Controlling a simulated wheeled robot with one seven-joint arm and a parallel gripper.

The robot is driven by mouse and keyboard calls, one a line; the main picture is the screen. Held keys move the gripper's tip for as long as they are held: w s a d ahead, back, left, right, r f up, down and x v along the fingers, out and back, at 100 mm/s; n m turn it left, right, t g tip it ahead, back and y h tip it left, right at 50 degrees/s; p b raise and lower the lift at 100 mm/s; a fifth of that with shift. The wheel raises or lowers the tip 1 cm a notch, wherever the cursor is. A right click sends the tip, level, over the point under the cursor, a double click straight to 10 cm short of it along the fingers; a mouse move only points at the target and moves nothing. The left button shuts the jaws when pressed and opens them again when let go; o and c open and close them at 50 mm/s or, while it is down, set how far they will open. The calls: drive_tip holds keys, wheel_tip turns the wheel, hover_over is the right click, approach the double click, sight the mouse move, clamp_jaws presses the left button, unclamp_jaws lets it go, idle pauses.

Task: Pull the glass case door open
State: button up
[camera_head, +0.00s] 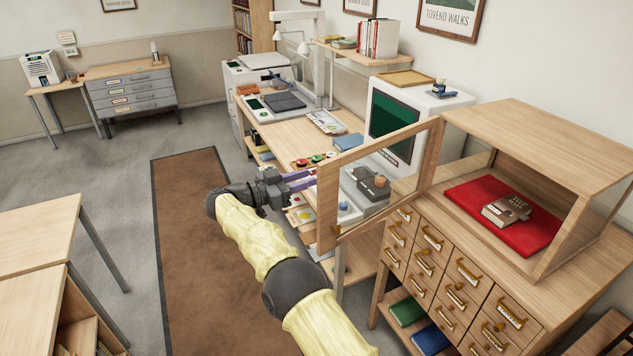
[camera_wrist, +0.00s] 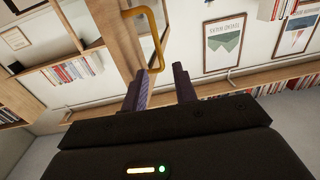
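The glass case (camera_head: 560,135) stands on the drawer cabinet at right, with a dark book (camera_head: 507,210) on a red pad inside. Its wood-framed glass door (camera_head: 328,200) is swung well out from the case front. My gripper (camera_head: 313,180) is by the door's free edge. In the wrist view, a brass handle (camera_wrist: 157,35) is on the door frame (camera_wrist: 112,40). The fingers (camera_wrist: 160,73) are apart, with the handle's lower end just ahead of the gap. I see no grip on it; in the head view the handle is hard to make out.
The drawer cabinet (camera_head: 450,275) is below the case. A desk (camera_head: 275,135) with a monitor (camera_head: 395,120) and small items lies behind the door. A brown rug (camera_head: 200,240) covers open floor left of my arm. A table (camera_head: 40,235) is at the left.

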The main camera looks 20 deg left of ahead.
drive_tip(key=shift+b+v, duration=0.3)
drive_tip(key=shift+v, duration=1.3)
drive_tip(key=shift+w+d+f, duration=0.1)
drive_tip(key=shift+f, duration=0.1)
